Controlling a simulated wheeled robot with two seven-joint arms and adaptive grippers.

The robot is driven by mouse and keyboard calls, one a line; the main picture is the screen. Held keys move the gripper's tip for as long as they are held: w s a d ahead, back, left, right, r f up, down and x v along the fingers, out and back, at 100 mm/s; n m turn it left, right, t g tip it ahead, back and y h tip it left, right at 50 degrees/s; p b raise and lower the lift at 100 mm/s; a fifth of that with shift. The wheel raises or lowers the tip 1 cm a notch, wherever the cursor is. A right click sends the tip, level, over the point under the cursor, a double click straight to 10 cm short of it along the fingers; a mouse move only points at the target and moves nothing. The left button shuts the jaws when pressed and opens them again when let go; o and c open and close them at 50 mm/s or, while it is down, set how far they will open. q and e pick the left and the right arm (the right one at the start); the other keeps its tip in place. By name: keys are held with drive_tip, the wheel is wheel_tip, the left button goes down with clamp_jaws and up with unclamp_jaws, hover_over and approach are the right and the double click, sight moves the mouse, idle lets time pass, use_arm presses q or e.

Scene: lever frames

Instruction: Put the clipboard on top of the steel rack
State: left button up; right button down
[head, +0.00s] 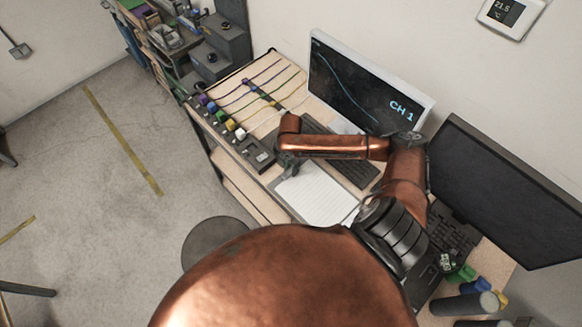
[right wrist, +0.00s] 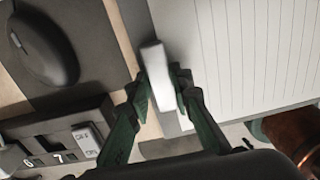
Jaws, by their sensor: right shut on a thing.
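The clipboard (head: 318,196), with a white lined sheet, lies at the front edge of the desk in the head view. Its lined sheet (right wrist: 255,45) fills the right of the right wrist view. My right gripper (head: 289,170) is at the clipboard's far left edge. In the right wrist view its green fingers (right wrist: 160,95) are closed on a white upright piece at the clipboard's edge. A shelf unit with things on it (head: 160,42), at the back left, may be the steel rack; I cannot tell for sure. My left gripper is out of view.
A keyboard (head: 345,160) and a monitor showing CH 1 (head: 362,85) stand behind the clipboard. A panel of coloured knobs (head: 228,124) lies to the left. A dark monitor (head: 500,185) stands at right. A round stool (head: 213,240) is beside the desk; the floor further left is mostly clear.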

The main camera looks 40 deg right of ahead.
drive_tip(key=c, duration=1.7)
unclamp_jaws()
drive_tip(key=shift+c, duration=0.2)
wheel_tip(320, 180, up, 12)
drive_tip(key=b, duration=0.1)
